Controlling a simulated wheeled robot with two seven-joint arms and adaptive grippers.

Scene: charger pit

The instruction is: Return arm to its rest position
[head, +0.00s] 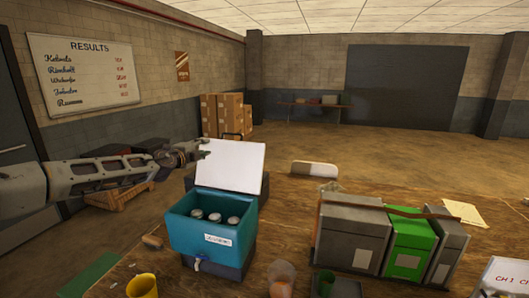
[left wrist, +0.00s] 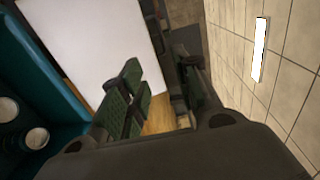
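My left arm comes in from the left in the head view, stretched out over the left side. My left gripper (head: 203,148) is at its end, by the upper left corner of the raised white lid (head: 232,165) of a teal cooler (head: 190,238). The lid (left wrist: 85,45) and the cooler's teal wall (left wrist: 45,60) lie to the left there. Whether a finger touches the lid I cannot tell. My right gripper is out of view.
Several metal-topped cans (head: 215,217) stand in the open cooler on the table. Grey and green cases (head: 409,243) stand to its right. A yellow cup (head: 142,286), a clear cup (head: 281,277) and a green cup (head: 325,283) are at the front. Cardboard boxes (head: 222,115) are stacked behind.

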